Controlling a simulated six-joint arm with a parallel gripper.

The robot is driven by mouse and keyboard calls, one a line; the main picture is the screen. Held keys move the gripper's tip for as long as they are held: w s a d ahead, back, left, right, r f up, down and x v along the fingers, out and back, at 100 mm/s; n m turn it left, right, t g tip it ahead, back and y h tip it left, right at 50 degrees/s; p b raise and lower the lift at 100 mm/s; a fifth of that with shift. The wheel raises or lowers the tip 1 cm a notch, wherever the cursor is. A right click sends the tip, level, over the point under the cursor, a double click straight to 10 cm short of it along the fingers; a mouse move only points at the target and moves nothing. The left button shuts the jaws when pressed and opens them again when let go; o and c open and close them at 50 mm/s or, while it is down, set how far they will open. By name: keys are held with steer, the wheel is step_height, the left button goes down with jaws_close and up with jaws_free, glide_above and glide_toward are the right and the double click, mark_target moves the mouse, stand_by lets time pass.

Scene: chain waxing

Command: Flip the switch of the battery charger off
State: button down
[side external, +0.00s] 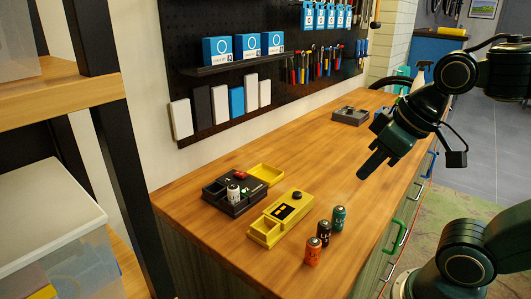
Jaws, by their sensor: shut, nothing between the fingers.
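A black box (235,207), which looks like the battery charger, sits on the wooden workbench (200,258) at the left. A white-and-dark battery (233,194) stands in it. A small red part (240,175) shows at its back; I cannot tell whether this is the switch or which way it is set. My gripper (364,174) is shut and empty. It hangs above the bench, pointing down to the left, to the right of the black box and apart from it.
A yellow device (285,213) with a black knob stands in front of the black box. Orange (312,251), dark (323,233) and green (338,218) batteries stand to its right. A yellow tray (267,173) lies behind. A grey box (350,116) is farther back. The mid-bench is clear.

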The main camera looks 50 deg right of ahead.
steer(key=shift+s+f, duration=0.55)
steer(key=c, duration=1.6)
jaws_free()
steer(key=shift+w, duration=0.1)
steer(key=o, duration=0.3)
steer(key=shift+w+r, duration=0.2)
steer(key=shift+r, duration=0.05)
steer(key=w+d+r+g, duration=0.1)
steer(key=w+r, duration=0.3)
steer(key=w, duration=0.5)
steer(key=w+r+g, duration=0.2)
steer(key=w+r, duration=0.1)
steer(key=w, duration=0.7)
steer(key=w+d+f, duration=0.1)
steer(key=w+f, duration=0.2)
steer(key=w, duration=0.3)
steer(key=w+d+f+g, duration=0.1)
steer(key=w+f, duration=0.2)
steer(key=w, duration=0.3)
steer(key=w+d+f+g, duration=0.1)
steer(key=w+f, duration=0.1)
steer(key=w, duration=0.5)
steer(key=shift+d+f, duration=0.1)
steer(key=shift+f, duration=0.3)
